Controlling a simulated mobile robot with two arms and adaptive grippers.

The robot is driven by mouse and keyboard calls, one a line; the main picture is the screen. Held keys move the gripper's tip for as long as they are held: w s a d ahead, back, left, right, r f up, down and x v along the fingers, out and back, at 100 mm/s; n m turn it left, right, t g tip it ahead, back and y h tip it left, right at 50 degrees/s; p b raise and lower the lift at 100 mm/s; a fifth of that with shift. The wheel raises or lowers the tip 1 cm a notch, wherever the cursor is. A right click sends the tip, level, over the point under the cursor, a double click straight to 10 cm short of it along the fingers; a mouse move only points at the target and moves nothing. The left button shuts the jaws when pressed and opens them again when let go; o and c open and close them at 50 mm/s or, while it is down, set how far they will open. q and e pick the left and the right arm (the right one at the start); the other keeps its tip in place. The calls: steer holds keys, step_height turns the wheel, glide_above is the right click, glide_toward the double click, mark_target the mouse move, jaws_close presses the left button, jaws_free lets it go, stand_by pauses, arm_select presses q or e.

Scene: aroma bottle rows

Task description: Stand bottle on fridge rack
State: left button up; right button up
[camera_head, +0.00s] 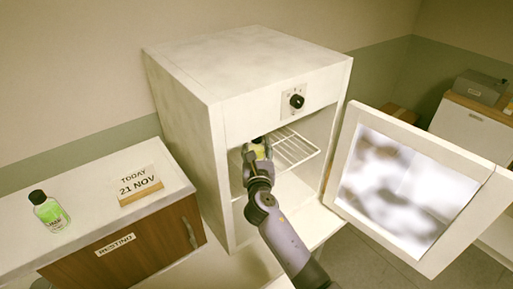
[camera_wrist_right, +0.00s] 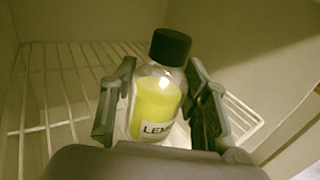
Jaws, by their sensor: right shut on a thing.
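A clear bottle with yellow liquid, a black cap and a label starting "LEM" (camera_wrist_right: 157,100) is between the fingers of my right gripper (camera_wrist_right: 162,108), which is shut on it. The bottle looks upright, tilted slightly in the right wrist view. In the head view, my right gripper (camera_head: 257,158) reaches into the open white fridge (camera_head: 180,108), at the left part of the white wire rack (camera_head: 297,148). The rack (camera_wrist_right: 62,85) spreads behind and below the bottle in the wrist view. I cannot tell whether the bottle's base touches the wires. My left gripper is not in view.
The fridge door (camera_head: 345,160) stands open to the right. A counter (camera_head: 95,205) at left holds a green bottle (camera_head: 50,212) with a black cap and a "TODAY 21 NOV" sign (camera_head: 138,184). The right part of the rack is clear.

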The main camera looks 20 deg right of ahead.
steer(key=o, duration=1.4)
steer(key=shift+f, duration=0.1)
steer(key=shift+c, duration=0.2)
steer(key=shift+s, duration=0.1)
steer(key=b+v, duration=0.2)
steer(key=v, duration=0.9)
steer(key=shift+s, duration=0.4)
